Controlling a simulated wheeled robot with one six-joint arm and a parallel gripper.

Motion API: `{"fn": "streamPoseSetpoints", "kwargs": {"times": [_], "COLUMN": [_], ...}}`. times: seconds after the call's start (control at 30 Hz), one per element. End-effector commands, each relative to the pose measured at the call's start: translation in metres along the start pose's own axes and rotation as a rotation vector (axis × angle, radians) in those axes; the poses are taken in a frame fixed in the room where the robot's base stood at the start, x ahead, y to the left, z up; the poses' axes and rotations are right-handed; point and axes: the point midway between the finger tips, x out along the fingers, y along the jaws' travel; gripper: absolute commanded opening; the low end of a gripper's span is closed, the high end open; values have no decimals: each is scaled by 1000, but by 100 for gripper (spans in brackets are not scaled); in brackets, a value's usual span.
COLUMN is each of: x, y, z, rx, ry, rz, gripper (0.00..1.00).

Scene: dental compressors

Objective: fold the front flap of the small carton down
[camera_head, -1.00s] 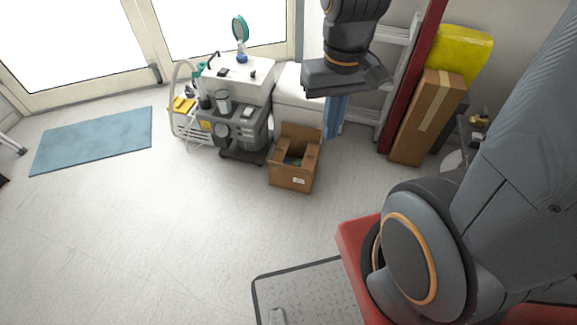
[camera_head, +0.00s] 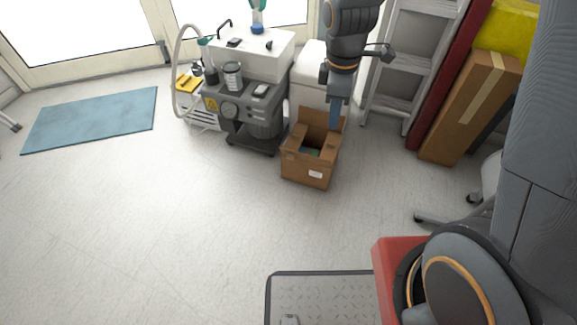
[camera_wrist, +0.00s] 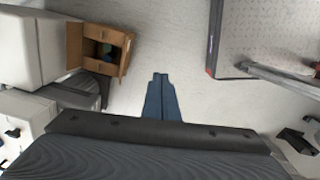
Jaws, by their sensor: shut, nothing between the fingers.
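The small brown carton (camera_head: 306,174) stands open on the floor, with a white label on its front. Its back flap (camera_head: 322,122) stands up. In the wrist view the carton (camera_wrist: 73,46) is at upper left, with greenish and dark blue items inside. A flap on its right side (camera_wrist: 126,56) stands up and leans outward; I take it for the front flap. My gripper (camera_head: 335,124) points down and overlaps the carton's back right in the head view. Its blue fingers are shut and empty in the wrist view (camera_wrist: 158,76), over bare floor, apart from the carton.
A grey compressor cart (camera_head: 250,112) stands left of the carton, with a white cabinet (camera_head: 308,82) behind. A ladder (camera_head: 398,62) and a tall brown box (camera_head: 468,112) lean at the right. A blue mat (camera_head: 90,120) lies left. The floor in front of the carton is clear.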

Motion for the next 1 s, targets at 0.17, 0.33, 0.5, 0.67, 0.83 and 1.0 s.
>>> {"fn": "streamPoseSetpoints", "kwargs": {"times": [0.17,0.33,0.5,0.67,0.83,1.0], "x": [86,158,228,276,300,308], "y": [31,54,71,81,85,86], "z": [-40,-76,-112,-138,-151,-154], "rx": [-359,-702,-1031,-1266,-1398,-1429], "ry": [-3,-7,-12,-16,-19,-20], "rz": [6,14,21,27,31,32], "gripper": [0,0,0,0,0,0]}}
